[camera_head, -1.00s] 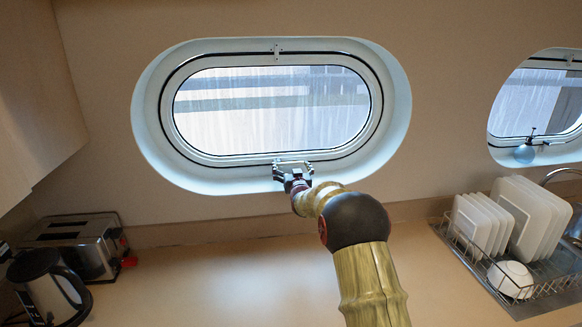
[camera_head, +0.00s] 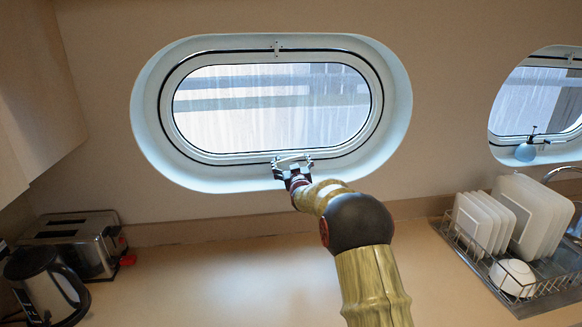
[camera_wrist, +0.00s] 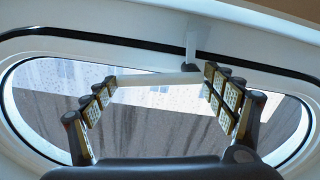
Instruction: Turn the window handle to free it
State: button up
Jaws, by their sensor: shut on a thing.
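The near porthole window (camera_head: 222,153) is oval, with a pale frame, and looks closed. Its handle is at the bottom middle of the frame, mostly covered by my gripper (camera_head: 292,163) in the head view. In the wrist view the handle (camera_wrist: 158,79) is a pale bar between the two fingertips of my gripper, which is shut on it. A pale upright piece (camera_wrist: 190,48) stands by the right end of the bar, at the dark seal of the window.
A dish rack (camera_head: 540,293) with white plates stands on the counter at the right. A toaster (camera_head: 92,246) and kettle (camera_head: 45,287) stand at the left. The middle counter is clear.

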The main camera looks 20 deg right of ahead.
jog(key=shift+w+a+r+n, duration=0.2)
jog(key=shift+a+r+n, duration=0.45)
jog(key=shift+n, duration=1.9)
jog(key=shift+w+a+r+n, duration=0.2)
jog(key=shift+a+r+n, duration=0.45)
jog(key=shift+n, duration=1.95)
jog(key=shift+w+a+r+n, duration=0.3)
jog(key=shift+a+n, duration=0.5)
jog(key=shift+n, duration=1.75)
jog(key=o, duration=1.6)
jog(key=shift+a, duration=0.1)
jog(key=shift+s+r, duration=0.1)
jog(key=shift+s, duration=0.05)
jog(key=v, duration=1.2)
